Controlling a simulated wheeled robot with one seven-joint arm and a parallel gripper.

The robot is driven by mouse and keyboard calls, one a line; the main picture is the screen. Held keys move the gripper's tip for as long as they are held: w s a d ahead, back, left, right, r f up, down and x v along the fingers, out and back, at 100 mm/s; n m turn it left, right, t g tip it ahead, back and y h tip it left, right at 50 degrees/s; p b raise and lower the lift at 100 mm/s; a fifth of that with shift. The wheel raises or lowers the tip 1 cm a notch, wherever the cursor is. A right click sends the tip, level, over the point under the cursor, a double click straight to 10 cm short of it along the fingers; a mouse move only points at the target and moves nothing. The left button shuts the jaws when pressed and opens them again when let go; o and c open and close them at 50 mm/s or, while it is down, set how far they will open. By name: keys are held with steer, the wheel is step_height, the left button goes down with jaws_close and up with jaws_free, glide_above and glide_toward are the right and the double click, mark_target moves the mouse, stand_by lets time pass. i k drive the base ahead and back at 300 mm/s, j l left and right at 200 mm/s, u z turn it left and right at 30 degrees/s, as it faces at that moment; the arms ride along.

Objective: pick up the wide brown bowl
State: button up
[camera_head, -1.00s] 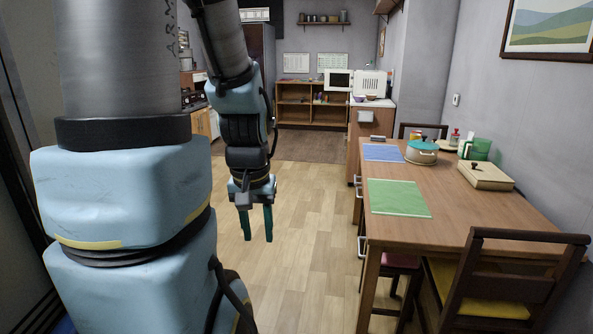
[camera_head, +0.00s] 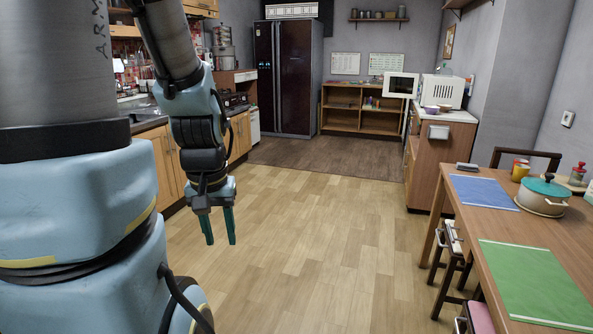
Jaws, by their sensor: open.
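My gripper (camera_head: 219,240) hangs in the air over the wooden floor, fingers pointing down, open and empty. Two small bowl-like things stand on the white-topped cabinet (camera_head: 446,116) at the back right. One looks purple (camera_head: 431,109) and the other looks brownish (camera_head: 445,107). They are too small to tell whether either is the wide brown bowl. My gripper is far from both, with open floor between.
A dining table (camera_head: 465,221) at right holds a blue mat (camera_head: 483,193), a green mat (camera_head: 533,283) and a teal-lidded pot (camera_head: 543,196). A fridge (camera_head: 288,78) and open shelf (camera_head: 360,112) stand behind. The middle floor is clear.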

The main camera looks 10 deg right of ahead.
mark_target(444, 109)
steer(key=i+l+z, duration=0.1)
steer(key=i+z, duration=0.3)
steer(key=i, duration=0.45)
steer(key=i+j+z, duration=0.2)
steer(key=i+z, duration=0.25)
steer(key=i, duration=2.35)
steer(key=i+l, duration=0.15)
steer(key=i, duration=0.3)
steer(key=i+l, duration=0.15)
steer(key=i, duration=0.35)
steer(key=i+l+u, duration=0.1)
steer(key=i, duration=0.35)
steer(key=i+l+z, duration=0.15)
steer(key=l, duration=0.35)
steer(key=i+l+z, duration=0.1)
steer(key=i+l, duration=0.3)
steer(key=i+l+z, duration=0.15)
steer(key=i+l, duration=0.15)
steer(key=l, duration=0.2)
steer(key=i, duration=0.4)
